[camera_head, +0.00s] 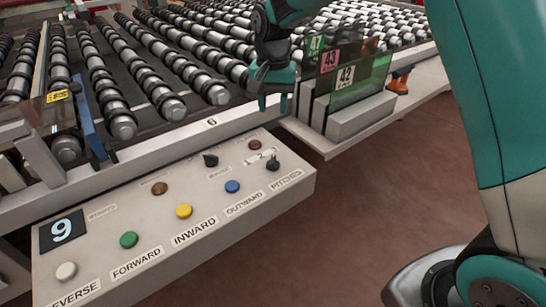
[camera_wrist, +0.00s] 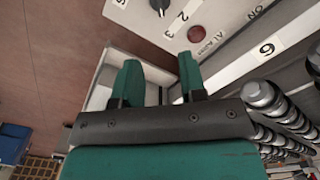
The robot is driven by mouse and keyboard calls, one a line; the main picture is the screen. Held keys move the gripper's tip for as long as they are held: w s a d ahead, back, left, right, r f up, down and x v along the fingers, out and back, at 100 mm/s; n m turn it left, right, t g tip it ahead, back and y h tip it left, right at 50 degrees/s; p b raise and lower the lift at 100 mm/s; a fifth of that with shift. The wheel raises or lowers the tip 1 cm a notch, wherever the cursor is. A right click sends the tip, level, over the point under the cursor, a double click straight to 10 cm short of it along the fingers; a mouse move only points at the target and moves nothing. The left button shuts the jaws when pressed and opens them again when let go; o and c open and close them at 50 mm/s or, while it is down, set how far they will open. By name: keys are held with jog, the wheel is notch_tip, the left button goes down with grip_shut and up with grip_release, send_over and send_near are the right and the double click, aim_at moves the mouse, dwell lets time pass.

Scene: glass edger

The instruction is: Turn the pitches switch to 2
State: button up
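The pitches switch (camera_head: 272,164) is a small black knob at the right end of the grey control panel (camera_head: 215,262), above the PITCHES label (camera_head: 286,181). Numbers are printed around it. In the wrist view the knob (camera_wrist: 160,5) is cut off by the top edge, with 2 and 3 beside it; I cannot tell which number it points to. My gripper (camera_head: 273,104) hangs behind and above the panel's right end, apart from the knob. In the wrist view my gripper (camera_wrist: 160,78) has its two green fingers spread with nothing between them.
A red button (camera_head: 255,145) and another black knob (camera_head: 210,160) sit near the switch. Blue (camera_head: 232,186), yellow (camera_head: 184,211) and green (camera_head: 129,239) buttons line the panel. Glass plates (camera_head: 350,75) stand right of my gripper. Rollers (camera_head: 160,60) fill the back. Floor right of the panel is clear.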

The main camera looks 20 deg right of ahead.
aim_at(273, 159)
notch_tip(273, 159, down, 16)
jog(key=shift+s+f+p, duration=0.1)
jog(key=shift+p, duration=0.35)
grip_shut()
